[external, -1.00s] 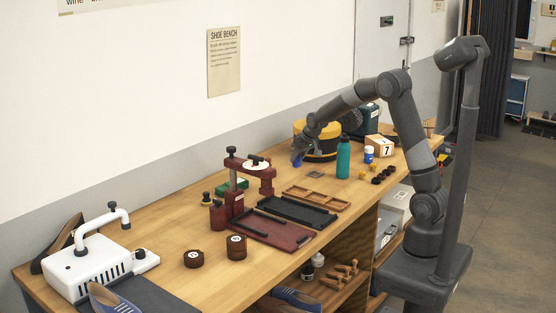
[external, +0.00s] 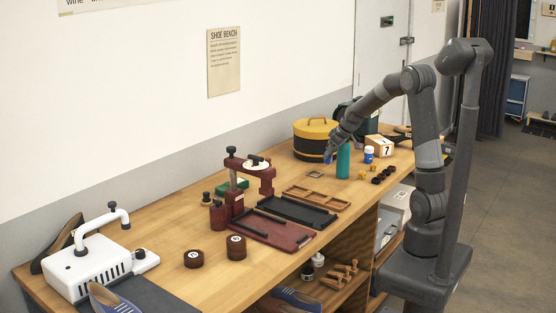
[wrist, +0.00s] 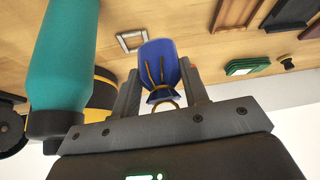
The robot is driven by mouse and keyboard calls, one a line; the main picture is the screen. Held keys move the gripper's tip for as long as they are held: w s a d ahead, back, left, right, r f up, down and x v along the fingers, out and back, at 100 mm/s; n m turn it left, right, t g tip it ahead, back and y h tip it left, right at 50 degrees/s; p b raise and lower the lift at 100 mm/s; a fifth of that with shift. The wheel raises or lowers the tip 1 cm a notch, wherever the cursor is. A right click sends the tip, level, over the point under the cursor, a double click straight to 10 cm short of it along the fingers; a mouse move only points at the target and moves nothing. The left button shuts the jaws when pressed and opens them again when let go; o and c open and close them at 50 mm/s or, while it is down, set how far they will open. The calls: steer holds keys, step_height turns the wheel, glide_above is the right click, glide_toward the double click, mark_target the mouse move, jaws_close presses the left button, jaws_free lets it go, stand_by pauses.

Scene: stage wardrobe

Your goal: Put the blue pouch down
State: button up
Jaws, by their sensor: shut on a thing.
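The blue pouch (wrist: 158,62) has a gold drawstring and shows between the two fingers in the wrist view. My gripper (wrist: 160,88) is shut on it. In the external view the pouch (external: 328,157) is a small blue patch under my gripper (external: 330,150), just left of the teal bottle. It looks to be held above the bench (external: 165,237); the exact gap below it cannot be told.
The teal bottle (external: 343,162) stands close beside my gripper. A yellow and black round box (external: 312,138) stands behind. A small square frame (external: 315,174) lies on the bench nearby. Wooden and black trays (external: 295,211) lie further left. Bare bench shows around the frame.

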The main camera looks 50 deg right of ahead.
steer(key=s+d+r+n+g+y, duration=0.1)
steer(key=s+n+g+y, duration=0.4)
steer(key=s+n, duration=1.4)
steer(key=w+a+f+m, duration=0.1)
steer(key=a+f, duration=0.1)
steer(key=w+a+f+m, duration=0.1)
steer(key=a+f, duration=0.1)
steer(key=w+a+f+m, duration=0.1)
steer(key=a+f, duration=0.1)
steer(key=a, duration=0.1)
steer(key=shift+w+f+m, duration=0.15)
steer(key=shift+w+m, duration=0.15)
steer(key=shift+w, duration=0.05)
steer(key=shift+w+a+f, duration=0.1)
steer(key=shift+a+f, duration=0.05)
steer(key=shift+f, duration=1.9)
steer(key=o, duration=0.9)
steer(key=shift+f, duration=0.1)
steer(key=shift+o, duration=0.2)
